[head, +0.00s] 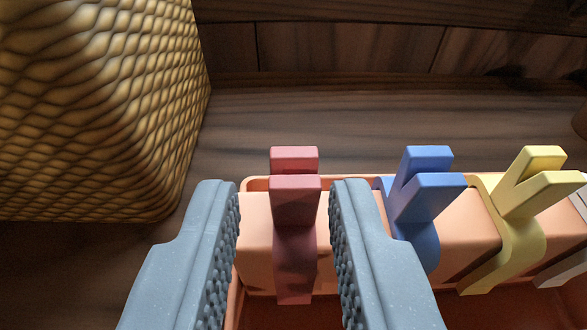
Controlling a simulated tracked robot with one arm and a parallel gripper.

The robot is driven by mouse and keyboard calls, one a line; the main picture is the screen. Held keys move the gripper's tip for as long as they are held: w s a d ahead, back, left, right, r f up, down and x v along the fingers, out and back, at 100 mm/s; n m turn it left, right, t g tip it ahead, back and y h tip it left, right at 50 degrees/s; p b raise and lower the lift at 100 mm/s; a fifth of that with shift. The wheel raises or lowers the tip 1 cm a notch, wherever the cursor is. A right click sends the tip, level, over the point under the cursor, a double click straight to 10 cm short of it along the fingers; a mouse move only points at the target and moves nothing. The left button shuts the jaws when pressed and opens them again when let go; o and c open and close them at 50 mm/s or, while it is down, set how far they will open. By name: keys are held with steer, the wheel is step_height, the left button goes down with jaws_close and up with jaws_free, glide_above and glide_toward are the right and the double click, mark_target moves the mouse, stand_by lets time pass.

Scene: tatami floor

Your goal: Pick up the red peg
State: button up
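The red peg (295,210) is clipped upright over the wall of an orange-pink bin (258,235), with its two prongs at the top. My gripper (282,205) is open, with one grey finger on each side of the red peg. A gap shows between the peg and each finger, wider on the left. The fingers' bumpy inner pads face the peg. The lower part of the bin is partly hidden behind the fingers.
A blue peg (426,200) sits on the bin wall close to the right finger. A yellow peg (520,220) and a pale grey piece (562,270) are further right. A woven yellow-brown basket (90,110) stands at the left. Dark wood (350,125) lies behind.

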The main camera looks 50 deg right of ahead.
mark_target(294, 202)
steer(key=shift+b+x, duration=0.75)
steer(key=shift+x, duration=1.95)
steer(key=shift+s, duration=0.15)
jaws_close()
